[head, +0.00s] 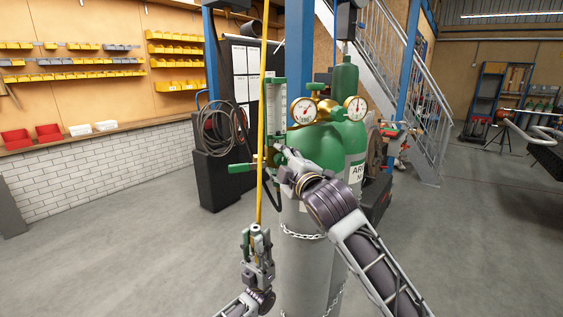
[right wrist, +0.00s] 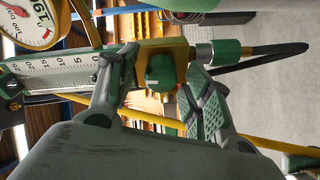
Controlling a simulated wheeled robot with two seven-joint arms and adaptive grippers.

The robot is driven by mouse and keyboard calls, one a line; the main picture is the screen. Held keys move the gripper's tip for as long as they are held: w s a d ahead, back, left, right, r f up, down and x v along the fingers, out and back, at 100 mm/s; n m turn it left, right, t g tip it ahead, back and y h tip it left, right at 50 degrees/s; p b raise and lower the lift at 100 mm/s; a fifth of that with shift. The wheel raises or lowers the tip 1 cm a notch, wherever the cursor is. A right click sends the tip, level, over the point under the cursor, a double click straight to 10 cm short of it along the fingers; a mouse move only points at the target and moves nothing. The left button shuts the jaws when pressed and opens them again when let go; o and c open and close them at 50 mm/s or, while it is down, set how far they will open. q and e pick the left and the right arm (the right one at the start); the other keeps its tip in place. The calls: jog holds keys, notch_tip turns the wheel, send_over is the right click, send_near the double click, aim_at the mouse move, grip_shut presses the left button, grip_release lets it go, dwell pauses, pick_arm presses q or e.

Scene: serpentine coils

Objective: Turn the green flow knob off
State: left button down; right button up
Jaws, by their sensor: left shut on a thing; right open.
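The green flow knob (right wrist: 160,71) sits on the brass body of the flowmeter, below its clear scale tube (right wrist: 60,68), in the right wrist view. My right gripper (right wrist: 163,64) is open, one finger on each side of the knob, with visible gaps. In the head view the right gripper (head: 280,158) hides the knob at the flowmeter (head: 275,103). My left gripper (head: 257,236) is low in front of the cylinders, shut on the yellow hose (head: 261,120), which runs up from its fingers.
Green-topped gas cylinders (head: 306,265) stand behind my right arm, with a chain (head: 303,234) around them. Two round gauges (head: 304,110) sit beside the flowmeter. A black hose (right wrist: 265,54) leaves the flowmeter's lower fitting. The floor at left is clear.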

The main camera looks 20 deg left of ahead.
jog(key=c, duration=1)
jog(key=shift+n+p, duration=0.7)
jog(key=o, duration=1)
jog(key=shift+s+d, duration=0.1)
jog(key=v, duration=1.1)
jog(key=shift+s+d, duration=0.25)
